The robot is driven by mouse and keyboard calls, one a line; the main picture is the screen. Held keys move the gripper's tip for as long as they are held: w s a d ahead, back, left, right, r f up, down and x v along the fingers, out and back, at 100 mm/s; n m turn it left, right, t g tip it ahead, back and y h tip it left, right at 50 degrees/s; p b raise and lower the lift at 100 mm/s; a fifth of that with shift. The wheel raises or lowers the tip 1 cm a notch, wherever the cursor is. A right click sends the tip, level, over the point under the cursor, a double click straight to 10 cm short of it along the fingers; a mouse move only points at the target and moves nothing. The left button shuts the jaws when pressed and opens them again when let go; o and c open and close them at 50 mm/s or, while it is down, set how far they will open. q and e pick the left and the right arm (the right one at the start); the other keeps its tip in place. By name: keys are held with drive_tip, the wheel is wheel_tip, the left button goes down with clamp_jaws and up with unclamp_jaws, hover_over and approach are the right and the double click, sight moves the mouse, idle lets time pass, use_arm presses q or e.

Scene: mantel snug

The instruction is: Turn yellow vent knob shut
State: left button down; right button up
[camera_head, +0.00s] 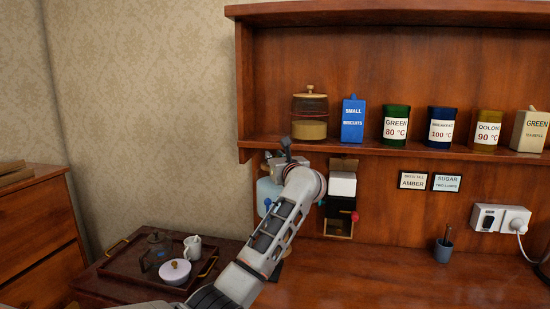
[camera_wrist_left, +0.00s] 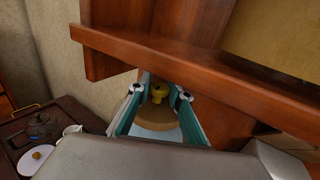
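The yellow vent knob (camera_wrist_left: 159,90) shows in the left wrist view on top of a tan round lid (camera_wrist_left: 160,116). In the head view it is hidden behind my left wrist. My left gripper (camera_wrist_left: 161,97) is open, with one teal finger on each side of the knob. Gaps show between the fingers and the knob; I cannot tell how far the tips stand from it in depth. In the head view my left arm reaches to a pale blue dispenser (camera_head: 264,192) under the shelf and covers much of it. My right gripper is in neither view.
The wooden shelf (camera_head: 360,148) hangs just above my left wrist, holding a glass jar (camera_head: 310,117), a blue biscuit box (camera_head: 352,121) and several tins. A white-and-dark dispenser (camera_head: 342,187) stands right of the wrist. A tray (camera_head: 117,263) with a teapot (camera_head: 158,249) is at lower left.

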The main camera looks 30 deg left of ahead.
use_arm(q)
drive_tip(key=shift+m+t+h+p, duration=0.6)
drive_tip(key=shift+m+t+h, duration=0.2)
drive_tip(key=shift+t+h, duration=0.1)
drive_tip(key=c, duration=1.9)
unclamp_jaws()
drive_tip(key=v, duration=1.2)
